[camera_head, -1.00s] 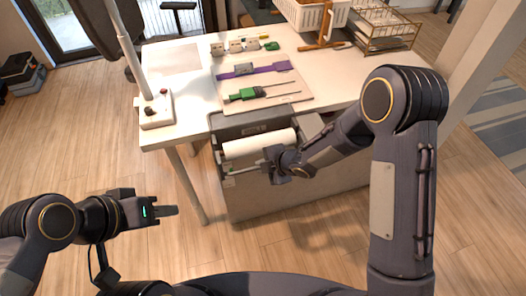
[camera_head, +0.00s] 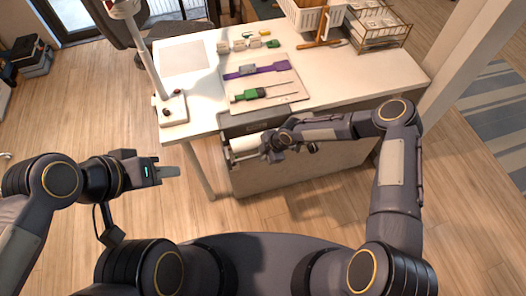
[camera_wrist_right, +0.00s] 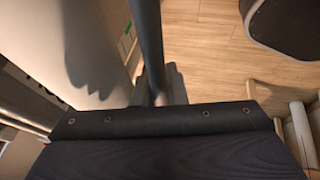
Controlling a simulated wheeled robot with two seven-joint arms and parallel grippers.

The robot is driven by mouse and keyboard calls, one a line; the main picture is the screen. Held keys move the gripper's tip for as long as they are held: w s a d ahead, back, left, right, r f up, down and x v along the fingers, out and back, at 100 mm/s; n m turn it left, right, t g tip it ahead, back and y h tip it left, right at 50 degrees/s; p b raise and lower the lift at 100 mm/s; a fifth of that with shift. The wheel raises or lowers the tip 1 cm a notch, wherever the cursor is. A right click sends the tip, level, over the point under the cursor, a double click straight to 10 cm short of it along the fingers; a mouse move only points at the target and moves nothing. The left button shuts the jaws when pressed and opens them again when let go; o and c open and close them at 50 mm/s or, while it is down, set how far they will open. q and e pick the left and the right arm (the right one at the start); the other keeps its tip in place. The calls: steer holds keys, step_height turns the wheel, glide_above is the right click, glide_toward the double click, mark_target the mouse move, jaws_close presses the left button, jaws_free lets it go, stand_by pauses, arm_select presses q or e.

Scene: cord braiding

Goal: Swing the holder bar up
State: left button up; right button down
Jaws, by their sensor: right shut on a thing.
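A white roll (camera_head: 246,143) lies in the open front of the cabinet under the table, and the holder bar (camera_head: 244,156) runs along its front side, mostly hidden by my right gripper. My right gripper (camera_head: 268,154) is at the right end of the roll and shut on the bar. In the right wrist view a dark rod (camera_wrist_right: 148,45) runs down to the fingertips (camera_wrist_right: 159,91); whether it is the bar is not clear.
The table (camera_head: 340,75) carries a mat (camera_head: 290,90) with purple and green tools, a lamp stand (camera_head: 172,108), a white basket (camera_head: 308,15) and a wire rack (camera_head: 378,28). The table edge lies just above the roll. Floor (camera_head: 80,120) at the left is clear.

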steer(key=shift+f, duration=0.1)
stand_by(0.3)
steer(key=c, duration=1.5)
jaws_free()
